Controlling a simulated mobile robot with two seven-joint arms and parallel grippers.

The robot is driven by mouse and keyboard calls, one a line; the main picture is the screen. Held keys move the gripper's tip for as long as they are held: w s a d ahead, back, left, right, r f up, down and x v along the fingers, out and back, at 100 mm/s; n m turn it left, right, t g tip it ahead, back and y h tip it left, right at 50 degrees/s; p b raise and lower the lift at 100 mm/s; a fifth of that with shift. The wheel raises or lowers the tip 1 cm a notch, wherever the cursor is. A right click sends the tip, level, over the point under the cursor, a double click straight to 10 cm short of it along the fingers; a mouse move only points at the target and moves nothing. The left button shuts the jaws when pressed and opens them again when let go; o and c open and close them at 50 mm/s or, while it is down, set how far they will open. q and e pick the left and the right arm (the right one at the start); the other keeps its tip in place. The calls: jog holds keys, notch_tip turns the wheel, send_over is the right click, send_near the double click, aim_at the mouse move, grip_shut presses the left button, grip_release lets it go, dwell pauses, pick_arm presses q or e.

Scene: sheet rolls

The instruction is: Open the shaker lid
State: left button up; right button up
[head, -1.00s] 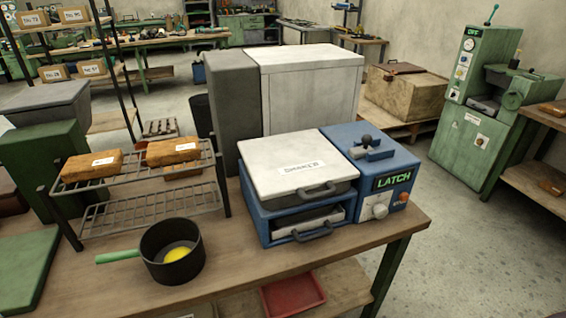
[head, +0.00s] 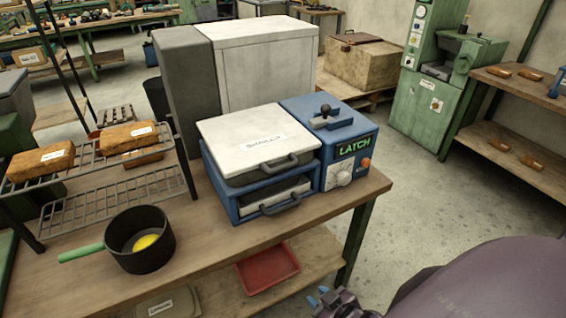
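The shaker (head: 228,200) is a blue box on the wooden bench with a white lid (head: 240,124) that lies flat and closed on top. The lid has a paper label and a dark handle (head: 278,168) at its front edge. A white drawer with a dark handle sits below. My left gripper is out of view.
A dark pot (head: 140,238) with a green handle and yellow contents stands front left. A wire rack (head: 115,205) with brown wrapped blocks is behind it. A red tray (head: 267,268) lies on the lower shelf. A tall white cabinet (head: 264,66) stands behind the shaker.

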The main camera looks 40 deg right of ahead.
jog(key=shift+o, duration=1.2)
jog(key=w+d+r+n+t, duration=0.1)
jog(key=w+d+r, duration=0.3)
jog(key=w+d, duration=0.1)
jog(key=shift+w+n, duration=0.3)
jog(key=shift+n, duration=0.1)
jog(key=m+t+y, duration=0.6)
jog(key=m+t, duration=0.1)
jog(key=m, duration=1)
send_near(285, 165)
jog(key=x, duration=0.6)
jog(key=f+b+x, duration=0.1)
jog(key=x, duration=0.3)
grip_shut()
